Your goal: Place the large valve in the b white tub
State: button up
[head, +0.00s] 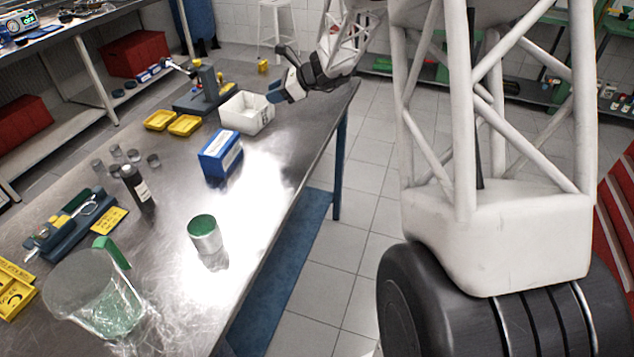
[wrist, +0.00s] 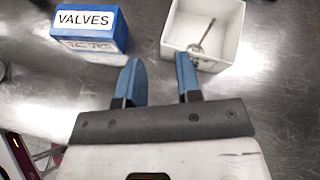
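The white tub (head: 236,121) stands near the table's far right edge. In the wrist view the white tub (wrist: 178,22) shows from above, upper right. A metal valve (wrist: 204,36) with a thin stem and a round head lies inside it, tilted with its head low. I cannot see a letter on the tub. My gripper (head: 273,92) is just right of the tub in the head view. In the wrist view my gripper (wrist: 160,62) has its blue fingers apart with nothing between them. One fingertip is close to the tub's near wall; I cannot tell whether it touches.
A blue box (head: 216,157) labelled VALVES stands beside the tub; it also shows in the wrist view (wrist: 90,30). Yellow trays (head: 184,125), a dark bottle (head: 137,187), a green-topped can (head: 204,236) and a clear jug (head: 95,295) share the metal table.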

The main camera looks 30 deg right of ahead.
jog(key=s+a+r+n+g+h, duration=0.1)
jog(key=s+a+r+n+g, duration=0.2)
jog(key=s, duration=0.4)
jog(key=s+a+r+n+h, duration=0.1)
jog(key=s+a+r+n, duration=0.25)
jog(key=s+a, duration=0.2)
jog(key=s+n+g+h, duration=0.1)
jog(key=s+n+h, duration=0.7)
jog(key=s, duration=2.7)
jog(key=r+n, duration=0.1)
jog(key=n, duration=0.7)
jog(key=shift+s+a, duration=0.3)
jog(key=shift+a, duration=0.1)
